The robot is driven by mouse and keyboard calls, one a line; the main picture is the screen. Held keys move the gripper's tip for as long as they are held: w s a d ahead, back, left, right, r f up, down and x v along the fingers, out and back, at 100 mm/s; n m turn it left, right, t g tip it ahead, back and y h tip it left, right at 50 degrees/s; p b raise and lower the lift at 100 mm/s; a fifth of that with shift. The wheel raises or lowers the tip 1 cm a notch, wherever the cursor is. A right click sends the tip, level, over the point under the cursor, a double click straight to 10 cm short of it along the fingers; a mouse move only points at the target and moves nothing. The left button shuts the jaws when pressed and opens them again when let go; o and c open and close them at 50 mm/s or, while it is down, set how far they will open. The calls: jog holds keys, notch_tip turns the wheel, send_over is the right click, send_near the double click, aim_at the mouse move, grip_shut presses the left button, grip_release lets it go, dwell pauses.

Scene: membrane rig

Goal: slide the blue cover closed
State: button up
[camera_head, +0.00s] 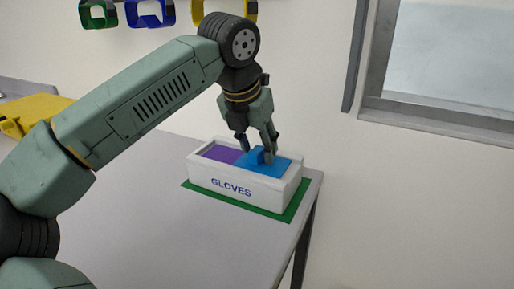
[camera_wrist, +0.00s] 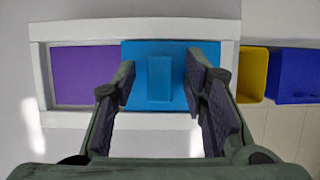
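A white box marked GLOVES (camera_head: 231,187) stands on a green mat (camera_head: 296,211) near the table's corner. The blue cover (camera_head: 281,164) lies over the right part of the box top, with a raised blue handle (camera_head: 258,156). Purple (camera_head: 221,153) shows in the uncovered left part. In the wrist view the blue cover (camera_wrist: 137,52) and its handle (camera_wrist: 160,80) sit between my fingers, with purple (camera_wrist: 85,76) to the left. My gripper (camera_head: 259,154) is open; in the wrist view (camera_wrist: 161,90) its fingers stand on either side of the handle, with gaps on both sides.
The grey table (camera_head: 150,215) is clear in front and to the left of the box. A yellow object (camera_head: 32,113) lies at the back left. Green, blue and yellow holders (camera_head: 150,12) hang on the wall above. Yellow (camera_wrist: 252,75) and blue (camera_wrist: 296,76) bins show right of the box in the wrist view.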

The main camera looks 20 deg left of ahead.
jog(key=shift+c, duration=0.5)
grip_shut()
jog(key=shift+a, duration=0.15)
